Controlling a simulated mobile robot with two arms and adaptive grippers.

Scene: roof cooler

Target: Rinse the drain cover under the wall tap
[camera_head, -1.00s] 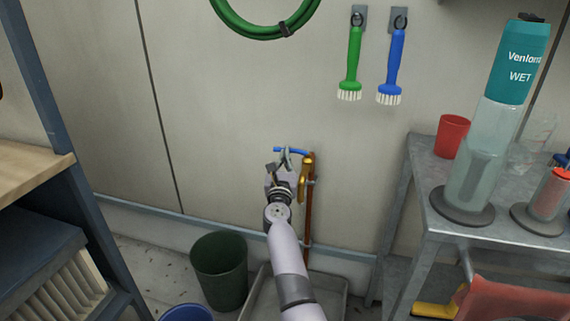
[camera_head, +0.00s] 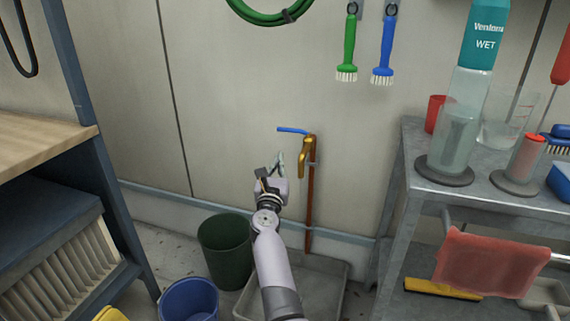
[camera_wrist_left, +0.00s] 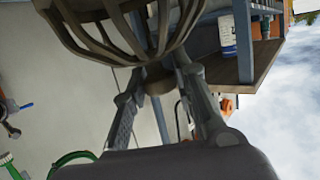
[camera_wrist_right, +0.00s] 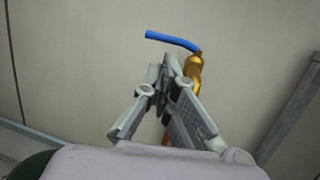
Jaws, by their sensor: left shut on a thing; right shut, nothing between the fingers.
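The wall tap has a gold body (camera_head: 306,155) and a blue lever (camera_head: 291,130) pointing left; no water shows at its spout. My right gripper (camera_head: 276,164) is shut and empty, below and left of the lever. In the right wrist view its fingertips (camera_wrist_right: 165,72) appear just left of the gold tap body (camera_wrist_right: 193,70), below the blue lever (camera_wrist_right: 172,40); contact is unclear. The drain cover, a brown ribbed dome (camera_wrist_left: 125,30), is in the left wrist view. My left gripper (camera_wrist_left: 157,75) is shut on it; neither shows in the head view.
A grey floor tray (camera_head: 335,268) lies under the tap. A dark green bin (camera_head: 224,250) and a blue bucket (camera_head: 188,302) stand left of it. A metal cart (camera_head: 405,190) with bottles stands right, a shelf unit (camera_head: 85,120) left. Brushes hang above on the wall.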

